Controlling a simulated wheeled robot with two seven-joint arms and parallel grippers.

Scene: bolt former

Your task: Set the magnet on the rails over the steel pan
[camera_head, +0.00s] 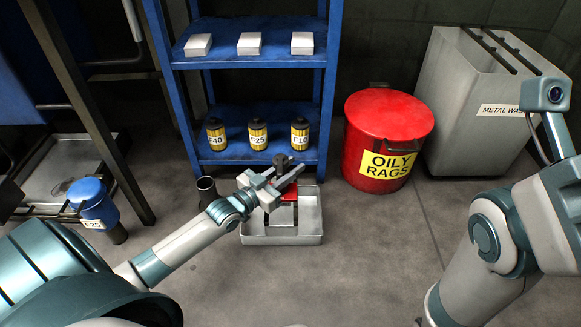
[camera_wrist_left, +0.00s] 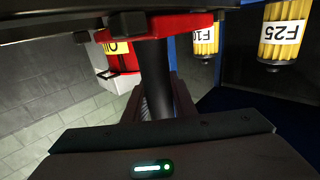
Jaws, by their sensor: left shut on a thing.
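My left gripper (camera_head: 284,180) is shut on the magnet, a red piece (camera_head: 290,194) with a dark handle. In the left wrist view the black handle (camera_wrist_left: 155,75) stands between my fingers, with the red part (camera_wrist_left: 150,30) and dark blocks at its end. In the head view the magnet shows just above a shallow steel pan (camera_head: 265,240) on the floor. The gripper partly hides it; I cannot tell if it touches the pan. Another steel pan (camera_head: 45,165) lies at the far left, with dark bars beside it. My right gripper is outside the view.
A blue shelf (camera_head: 328,90) behind holds white boxes (camera_head: 249,43) and yellow-labelled canisters (camera_head: 258,134). A red oily-rags bin (camera_head: 390,115) and a grey metal-waste bin (camera_head: 460,90) stand at right. A dark cup (camera_head: 207,190) is left of the middle pan. Floor in front is clear.

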